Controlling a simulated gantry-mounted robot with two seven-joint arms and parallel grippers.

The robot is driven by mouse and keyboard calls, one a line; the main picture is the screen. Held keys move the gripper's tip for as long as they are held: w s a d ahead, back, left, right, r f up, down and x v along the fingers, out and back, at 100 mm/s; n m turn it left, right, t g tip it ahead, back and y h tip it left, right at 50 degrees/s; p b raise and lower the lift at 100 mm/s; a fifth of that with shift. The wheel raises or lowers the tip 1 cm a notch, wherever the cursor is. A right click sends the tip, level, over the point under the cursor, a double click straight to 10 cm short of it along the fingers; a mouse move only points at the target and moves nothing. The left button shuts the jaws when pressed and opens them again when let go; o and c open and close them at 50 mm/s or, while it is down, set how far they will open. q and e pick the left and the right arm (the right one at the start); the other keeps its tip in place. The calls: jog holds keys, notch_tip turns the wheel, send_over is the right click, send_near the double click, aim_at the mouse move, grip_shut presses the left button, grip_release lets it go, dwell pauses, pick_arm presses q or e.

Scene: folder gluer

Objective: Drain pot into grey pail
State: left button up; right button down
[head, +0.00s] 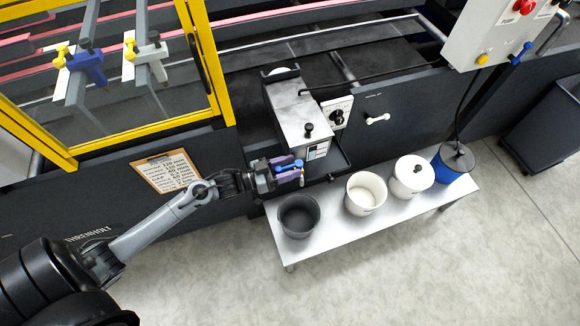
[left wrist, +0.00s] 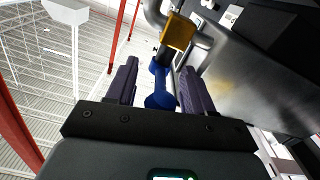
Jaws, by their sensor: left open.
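The glue pot (head: 297,116) is a metal box with a black knob on its top, mounted on the front of the machine. The dark grey pail (head: 299,216) stands open on a low bench below and in front of it. My left gripper (head: 291,172) is at the pot's lower left, above the back of the grey pail. Its purple fingers are open. In the left wrist view a blue handle (left wrist: 161,84) lies between the fingers, with a gap on each side, below a yellow block (left wrist: 178,32). Whether the fingers touch the handle is hard to tell. My right gripper is out of view.
On the bench (head: 335,231) stand an open white pail (head: 366,193), a lidded white pail (head: 412,177) and a blue pail (head: 453,164) with a dark lid. A yellow-framed guard (head: 223,85) is at left. A dial box (head: 337,112) is beside the pot.

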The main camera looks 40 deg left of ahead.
pick_arm(q)
jog(key=shift+w+d, duration=0.15)
jog(key=shift+w, duration=0.15)
grip_shut()
dwell(0.3)
